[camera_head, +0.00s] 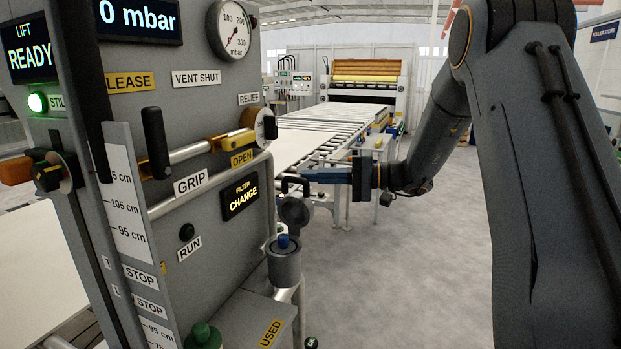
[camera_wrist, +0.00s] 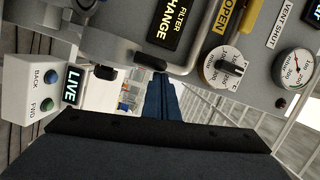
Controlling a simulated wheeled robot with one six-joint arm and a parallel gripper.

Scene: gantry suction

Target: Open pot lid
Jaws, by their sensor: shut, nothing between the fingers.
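The grey filter pot (camera_head: 284,268) stands at the right side of the machine in the head view, with a blue-topped piece (camera_head: 283,241) showing at its mouth. A round dark grey lid (camera_head: 294,211) stands upright above the pot, raised off its mouth. A black loop handle (camera_head: 292,186) is just above the lid. My gripper (camera_head: 304,174) reaches in from the right with its blue fingers shut and empty, the tips close to the handle. Whether they touch it I cannot tell. In the wrist view the shut fingers (camera_wrist: 164,88) point at a dark bar (camera_wrist: 150,61).
The machine panel (camera_head: 215,185) with a GRIP lever (camera_head: 190,152) and a gauge (camera_head: 234,29) fills the left. A box marked USED (camera_head: 262,325) is below the pot. A roller conveyor (camera_head: 310,150) runs behind. The floor right of the pot is clear.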

